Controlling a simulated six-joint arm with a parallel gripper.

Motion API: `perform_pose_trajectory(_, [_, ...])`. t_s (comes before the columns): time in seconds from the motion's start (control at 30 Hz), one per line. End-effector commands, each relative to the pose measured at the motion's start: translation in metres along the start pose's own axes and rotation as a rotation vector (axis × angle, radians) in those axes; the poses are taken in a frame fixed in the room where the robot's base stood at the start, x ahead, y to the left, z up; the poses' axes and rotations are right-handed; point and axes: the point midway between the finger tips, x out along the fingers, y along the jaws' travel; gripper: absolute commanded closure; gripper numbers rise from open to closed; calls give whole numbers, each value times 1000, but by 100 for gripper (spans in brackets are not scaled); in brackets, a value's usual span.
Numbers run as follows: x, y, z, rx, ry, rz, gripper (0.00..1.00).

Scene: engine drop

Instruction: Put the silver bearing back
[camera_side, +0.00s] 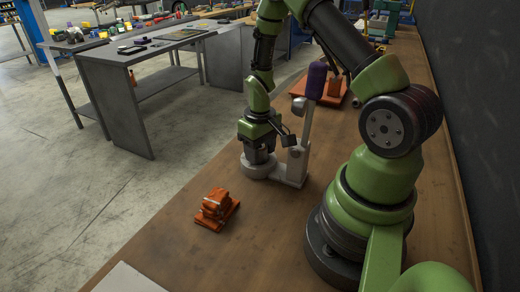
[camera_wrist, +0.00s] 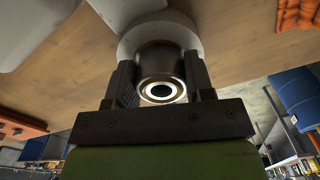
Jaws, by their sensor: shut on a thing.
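The bearing is between the fingers, with the pale round base (camera_wrist: 158,22) just beyond the fingertips. I cannot tell whether the bearing touches the base. In the side view the fingers hide the bearing.
A small orange block-like fixture (camera_side: 215,208) sits on the wooden bench (camera_side: 175,250) in front of the stand. Another orange base (camera_side: 325,90) stands behind it. Bench left of the orange fixture is clear.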

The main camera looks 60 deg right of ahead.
Motion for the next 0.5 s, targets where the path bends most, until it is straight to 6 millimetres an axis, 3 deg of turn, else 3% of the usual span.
perform_pose_trajectory(0.37, [4, 0, 0, 0, 1, 0, 82])
perform_pose_trajectory(0.4, [5, 0, 0, 0, 1, 0, 49])
perform_pose_trajectory(0.5, [4, 0, 0, 0, 1, 0, 26])
